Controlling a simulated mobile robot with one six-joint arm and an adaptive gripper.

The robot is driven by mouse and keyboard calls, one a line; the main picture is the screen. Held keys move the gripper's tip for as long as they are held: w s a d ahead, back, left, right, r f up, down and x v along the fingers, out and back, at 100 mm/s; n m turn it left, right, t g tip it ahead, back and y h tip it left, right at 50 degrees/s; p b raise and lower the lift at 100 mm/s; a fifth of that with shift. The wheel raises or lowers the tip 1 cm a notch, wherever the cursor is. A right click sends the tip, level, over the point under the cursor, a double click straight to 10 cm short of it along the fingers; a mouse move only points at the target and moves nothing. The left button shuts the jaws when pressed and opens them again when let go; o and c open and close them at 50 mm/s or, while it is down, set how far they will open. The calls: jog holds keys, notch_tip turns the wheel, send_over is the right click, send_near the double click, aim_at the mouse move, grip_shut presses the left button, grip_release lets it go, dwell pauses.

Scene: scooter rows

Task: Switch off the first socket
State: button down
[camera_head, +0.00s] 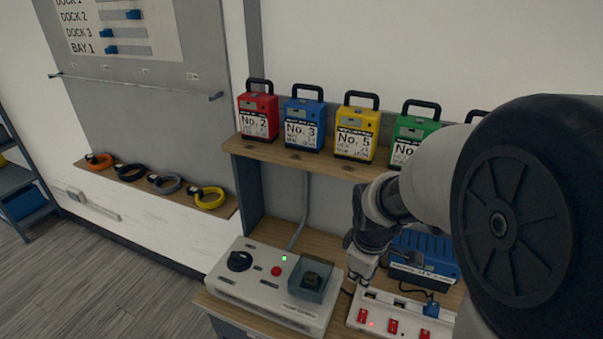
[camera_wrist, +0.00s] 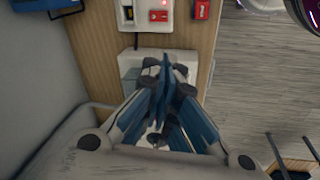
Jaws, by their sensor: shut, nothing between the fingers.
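A white socket strip (camera_head: 380,309) lies on the lower wooden shelf, with red switches along its front. The leftmost red switch (camera_head: 362,315) has a small glowing red light beside it. My gripper (camera_head: 352,284) is above the left end of the strip. In the wrist view my gripper (camera_wrist: 166,66) is shut and empty, its fingertips short of the switches in the picture. Contact cannot be told.
A grey control box (camera_head: 262,297) with a black knob, red button and green light stands left of the strip. A blue case (camera_head: 425,258) stands behind it. Coloured numbered packs, including a yellow one (camera_head: 357,130), line the shelf above. My arm hides the right side.

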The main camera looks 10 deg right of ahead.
notch_tip(320, 180, down, 6)
jog(key=w+d+n+p, duration=0.1)
jog(key=w+d+n, duration=0.1)
jog(key=d, duration=0.1)
jog(key=shift+w+n+g, duration=0.3)
jog(key=shift+n+g, duration=0.1)
jog(key=shift+a+f, duration=0.1)
jog(key=b, duration=0.5)
send_near(358, 312)
jog(key=f, duration=0.5)
jog(key=shift+w, duration=0.25)
jog(key=shift+w+d+f, duration=0.1)
jog(key=shift+d+f, duration=0.15)
jog(key=shift+f, duration=0.2)
jog(key=shift+w+d+f, duration=0.1)
jog(key=shift+f, duration=0.25)
